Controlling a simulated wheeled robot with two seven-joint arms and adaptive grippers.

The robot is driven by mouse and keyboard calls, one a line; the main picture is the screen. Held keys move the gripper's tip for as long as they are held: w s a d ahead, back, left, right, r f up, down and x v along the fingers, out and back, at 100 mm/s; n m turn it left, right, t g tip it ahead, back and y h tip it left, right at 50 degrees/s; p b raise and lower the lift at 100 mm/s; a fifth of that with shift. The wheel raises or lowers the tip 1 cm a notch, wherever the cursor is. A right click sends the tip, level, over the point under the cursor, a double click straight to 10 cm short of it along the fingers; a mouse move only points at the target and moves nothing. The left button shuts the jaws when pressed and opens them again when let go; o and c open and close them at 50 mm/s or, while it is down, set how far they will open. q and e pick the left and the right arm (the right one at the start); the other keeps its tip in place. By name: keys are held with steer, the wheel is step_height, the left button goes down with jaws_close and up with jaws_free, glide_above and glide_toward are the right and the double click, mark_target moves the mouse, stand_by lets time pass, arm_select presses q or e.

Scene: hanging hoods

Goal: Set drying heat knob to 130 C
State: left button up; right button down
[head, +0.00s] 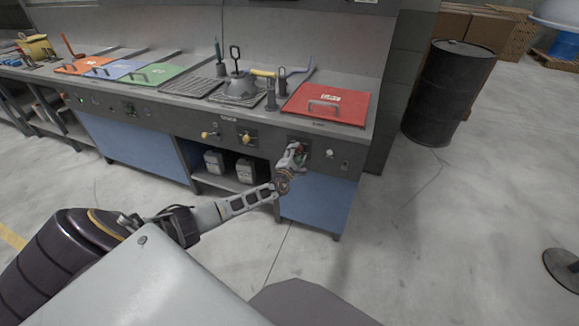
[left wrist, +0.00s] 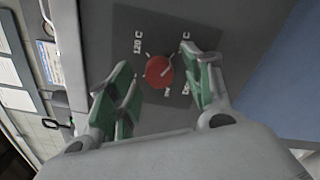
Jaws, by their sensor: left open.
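The red drying heat knob (left wrist: 159,71) sits on a dark square dial plate (left wrist: 150,22) in the left wrist view. One label on the plate reads 120 C. Another label ending in C is partly covered by a finger, so its number is hidden. I cannot tell exactly where the knob points. My left gripper (left wrist: 156,65) is open, with its green-padded fingers on either side of the knob and apparently not closed on it. In the head view the left gripper (head: 296,156) is at the front panel below the red lid and largely hides the knob. My right gripper is not in view.
The counter carries a red lid (head: 327,103), a green lid (head: 155,73) and a blue lid (head: 117,69). Yellow knobs (head: 245,138) sit on the panel left of my gripper. A black barrel (head: 449,92) stands at the right. The floor in front is mostly clear.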

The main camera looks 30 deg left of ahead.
arm_select(q)
steer(key=v, duration=1.1)
steer(key=shift+s, duration=0.2)
stand_by(0.4)
steer(key=shift+d, duration=0.15)
stand_by(0.4)
